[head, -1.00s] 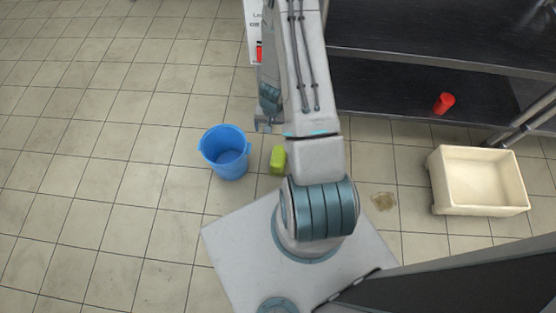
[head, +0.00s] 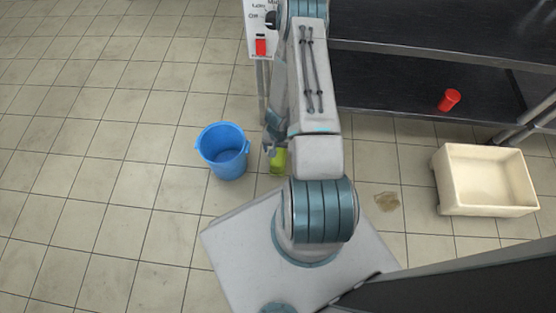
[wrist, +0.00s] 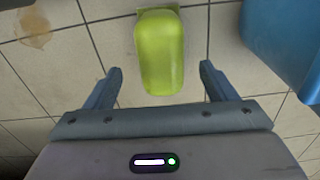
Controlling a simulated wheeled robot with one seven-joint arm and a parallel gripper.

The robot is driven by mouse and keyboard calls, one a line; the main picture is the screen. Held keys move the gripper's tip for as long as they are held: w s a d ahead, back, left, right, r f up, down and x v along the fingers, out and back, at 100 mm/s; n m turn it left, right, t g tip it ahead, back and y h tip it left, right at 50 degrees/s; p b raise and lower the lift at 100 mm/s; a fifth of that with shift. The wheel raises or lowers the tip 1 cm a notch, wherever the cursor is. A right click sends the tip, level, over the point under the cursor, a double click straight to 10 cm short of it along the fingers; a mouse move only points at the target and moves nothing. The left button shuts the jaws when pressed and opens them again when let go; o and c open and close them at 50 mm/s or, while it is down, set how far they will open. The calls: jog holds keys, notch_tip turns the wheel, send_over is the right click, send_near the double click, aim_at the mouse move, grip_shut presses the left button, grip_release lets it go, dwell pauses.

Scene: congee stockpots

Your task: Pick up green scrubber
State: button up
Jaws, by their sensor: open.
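The green scrubber (head: 278,162) is a yellow-green block on the tiled floor, just right of the blue bucket. In the head view my arm and gripper (head: 272,146) partly cover it. In the wrist view the scrubber (wrist: 160,52) lies ahead of my gripper (wrist: 160,80), between the lines of the two fingers, with its near end close to fingertip level. My gripper is open and empty, with a wide gap between the fingers. I cannot tell the exact height between the fingers and the scrubber.
The blue bucket (head: 222,152) stands close left of the scrubber; it also shows at the right in the wrist view (wrist: 285,45). A brown stain (head: 387,201), a cream tub (head: 487,180) and a dark shelf (head: 400,93) with a red can (head: 449,99) lie to the right. Floor at left is clear.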

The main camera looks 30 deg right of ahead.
aim_at(278, 153)
notch_tip(278, 153, down, 5)
jog(key=shift+a+r+b, duration=0.1)
jog(key=shift+r+b, duration=0.1)
jog(key=shift+b, duration=1.05)
jog(key=c, duration=1.1)
jog(key=shift+c, duration=0.2)
jog(key=shift+r, duration=0.2)
jog(key=shift+r+p, duration=0.6)
jog(key=shift+r, duration=0.05)
notch_tip(278, 153, up, 3)
jog(key=shift+f+p, duration=0.15)
jog(key=shift+p, duration=0.7)
jog(key=s+d+r+p, duration=0.4)
jog(key=s+d+r, duration=0.2)
jog(key=d, duration=0.3)
jog(key=shift+s+d+r, duration=0.3)
jog(key=shift+s+r, duration=0.05)
